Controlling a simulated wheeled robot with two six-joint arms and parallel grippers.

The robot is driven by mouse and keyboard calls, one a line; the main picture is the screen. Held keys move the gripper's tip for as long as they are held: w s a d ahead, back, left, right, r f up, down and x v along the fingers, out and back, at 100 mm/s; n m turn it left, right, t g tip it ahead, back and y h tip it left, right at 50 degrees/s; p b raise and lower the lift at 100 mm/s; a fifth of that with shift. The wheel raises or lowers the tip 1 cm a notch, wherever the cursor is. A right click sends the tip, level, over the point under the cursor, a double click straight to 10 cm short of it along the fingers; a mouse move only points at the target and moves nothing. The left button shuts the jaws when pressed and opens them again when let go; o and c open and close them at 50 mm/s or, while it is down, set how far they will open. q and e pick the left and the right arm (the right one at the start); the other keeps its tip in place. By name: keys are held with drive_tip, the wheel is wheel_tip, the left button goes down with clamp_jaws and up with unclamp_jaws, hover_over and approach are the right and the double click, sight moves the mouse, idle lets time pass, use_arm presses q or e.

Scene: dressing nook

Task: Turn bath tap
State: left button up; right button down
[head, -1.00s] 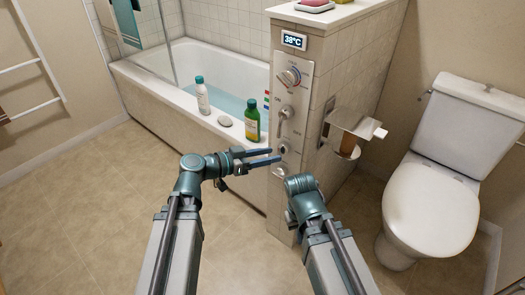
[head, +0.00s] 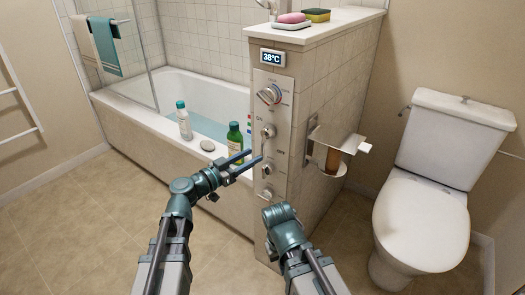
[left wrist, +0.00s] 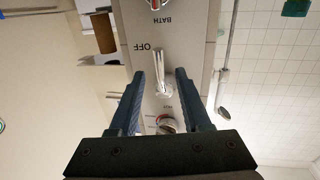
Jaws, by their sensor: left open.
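The control panel (head: 286,110) on the tiled end wall of the bath carries a chrome lever (head: 267,132) between ON and OFF labels. The lever's handle hangs down toward OFF. My left gripper (head: 247,162) is open at the lever's height, in front of the panel. In the left wrist view, the panel appears upside down and the lever (left wrist: 162,74) shows between the fingertips of the left gripper (left wrist: 158,78); contact cannot be told. My right arm's end (head: 280,220) is low in front of the wall, its fingers not clear.
A temperature dial (head: 270,94) and a 38°C display (head: 272,58) are above the lever; a lower knob (head: 266,170) is below. A white bottle (head: 184,121) and green bottle (head: 235,142) stand on the bath rim. A paper holder (head: 335,148) juts out right, near the toilet (head: 425,215).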

sight(263, 150)
use_arm(q)
drive_tip(key=x, duration=0.5)
drive_tip(key=shift+w+d, duration=0.2)
drive_tip(key=shift+d, duration=0.05)
clamp_jaws()
idle(1.3)
